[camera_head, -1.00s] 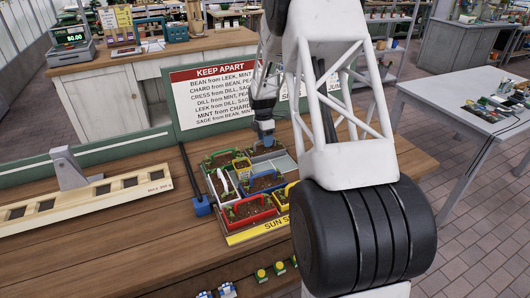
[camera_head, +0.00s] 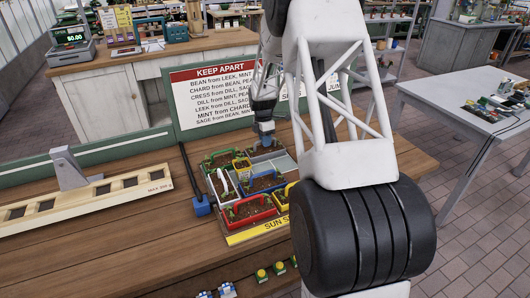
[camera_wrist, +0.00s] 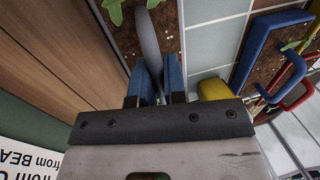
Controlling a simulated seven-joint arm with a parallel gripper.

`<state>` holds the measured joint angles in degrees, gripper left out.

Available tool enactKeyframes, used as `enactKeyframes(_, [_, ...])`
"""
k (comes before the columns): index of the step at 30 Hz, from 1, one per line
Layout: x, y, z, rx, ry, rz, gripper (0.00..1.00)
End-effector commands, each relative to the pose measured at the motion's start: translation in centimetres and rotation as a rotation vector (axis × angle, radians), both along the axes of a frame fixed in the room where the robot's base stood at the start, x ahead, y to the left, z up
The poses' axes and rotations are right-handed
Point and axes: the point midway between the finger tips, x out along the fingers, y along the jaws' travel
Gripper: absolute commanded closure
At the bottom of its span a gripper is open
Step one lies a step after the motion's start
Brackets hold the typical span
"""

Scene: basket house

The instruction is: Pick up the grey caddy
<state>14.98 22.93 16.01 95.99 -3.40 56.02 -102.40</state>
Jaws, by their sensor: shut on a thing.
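The grey caddy shows in the wrist view as a grey arched handle (camera_wrist: 150,45) above dark soil with green leaves. My gripper (camera_wrist: 158,82) is shut on this handle, with one blue finger on each side of it. In the head view my gripper (camera_head: 266,137) points down at the back of the grey divided tray (camera_head: 284,165). There the grey caddy is partly hidden by the gripper, and I cannot tell whether it is clear of the tray.
Neighbouring caddies with blue (camera_head: 264,174), red (camera_head: 250,209) and yellow (camera_head: 241,163) handles stand close by in the tray. The sign board (camera_head: 225,98) stands just behind. A slotted wooden rack (camera_head: 85,203) lies at left.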

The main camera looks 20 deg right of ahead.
Motion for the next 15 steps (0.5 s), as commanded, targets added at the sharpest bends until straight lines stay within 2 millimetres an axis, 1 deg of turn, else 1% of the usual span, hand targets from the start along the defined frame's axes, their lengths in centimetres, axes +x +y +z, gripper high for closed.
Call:
enactKeyframes(11, [0.02, -0.01, 0.08, 0.000, -0.001, 0.000, 1.00])
enactKeyframes(15, [0.03, -0.01, 0.50, 0.000, -0.001, 0.000, 1.00])
